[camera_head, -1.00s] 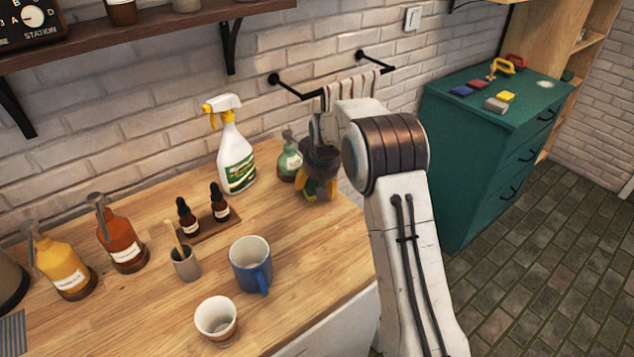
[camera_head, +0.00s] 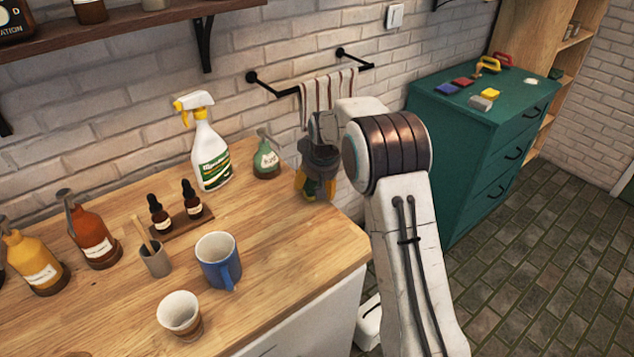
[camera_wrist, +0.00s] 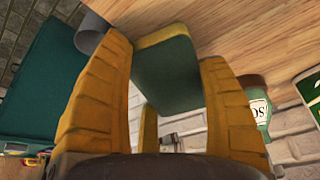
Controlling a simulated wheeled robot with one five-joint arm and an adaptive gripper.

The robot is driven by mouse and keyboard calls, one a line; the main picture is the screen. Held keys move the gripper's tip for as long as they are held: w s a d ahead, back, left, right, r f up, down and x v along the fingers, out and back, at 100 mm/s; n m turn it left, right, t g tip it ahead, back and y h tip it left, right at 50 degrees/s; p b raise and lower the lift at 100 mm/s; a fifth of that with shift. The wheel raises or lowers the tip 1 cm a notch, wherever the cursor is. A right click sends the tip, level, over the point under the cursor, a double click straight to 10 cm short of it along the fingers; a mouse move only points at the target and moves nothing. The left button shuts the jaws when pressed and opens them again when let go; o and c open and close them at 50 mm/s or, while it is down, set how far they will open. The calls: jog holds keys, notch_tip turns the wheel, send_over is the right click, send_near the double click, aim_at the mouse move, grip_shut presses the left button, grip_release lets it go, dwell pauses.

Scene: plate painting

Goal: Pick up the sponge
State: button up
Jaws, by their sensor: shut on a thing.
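The sponge (camera_wrist: 167,75) is a block with a dark green face and a yellow layer, seen in the wrist view between my two yellow fingers. My gripper (camera_head: 316,188) is shut on it. In the head view my gripper points down over the right end of the wooden counter (camera_head: 290,235), and it mostly hides the sponge. I cannot tell how far the sponge is above the wood.
A green bottle (camera_head: 266,162) and a white spray bottle (camera_head: 210,155) stand left of my gripper. A blue mug (camera_head: 217,262) and a white cup (camera_head: 179,315) stand nearer. A towel rail (camera_head: 290,93) is behind. A teal cabinet (camera_head: 465,160) stands right, with small items on top.

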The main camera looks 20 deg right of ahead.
jog(key=o, duration=1.1)
jog(key=shift+o, duration=0.2)
jog(key=v, duration=1.2)
jog(key=shift+o, duration=0.3)
